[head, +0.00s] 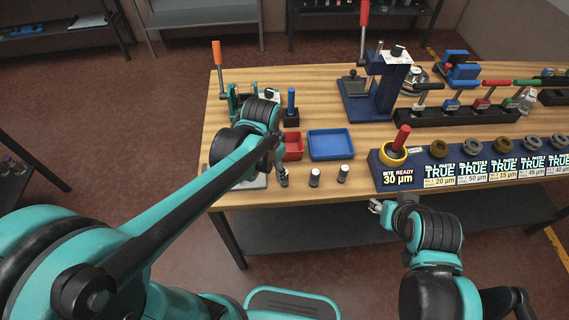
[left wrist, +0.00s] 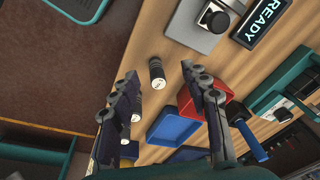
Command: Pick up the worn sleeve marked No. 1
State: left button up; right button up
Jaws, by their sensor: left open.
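A red tray (head: 293,146) and a blue tray (head: 331,157) lie behind the sleeves. A blue gauge rack (head: 375,162) stands to the right, with a press (head: 385,85) farther back. A lit READY display (left wrist: 263,22) is beside the grey block.

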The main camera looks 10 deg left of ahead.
pick_arm(q)
jog(key=w+d+m+g+p, duration=0.1)
jog(key=w+d+m+p, duration=0.1)
jog(key=p, duration=0.1)
jog(key=shift+w+d+m+g, duration=0.3)
jog(key=shift+w+g, duration=0.1)
jog(key=f+b, duration=0.1)
jog(key=f, duration=0.3)
jog(key=f+b, duration=0.1)
jog(key=f, duration=0.3)
jog(key=shift+w+d, duration=0.1)
jog(key=shift+w, duration=0.1)
jog(key=shift+r, duration=0.1)
grip_shut()
pick_arm(e)
notch_tip(320, 180, up, 3)
jog(key=shift+f, duration=0.1)
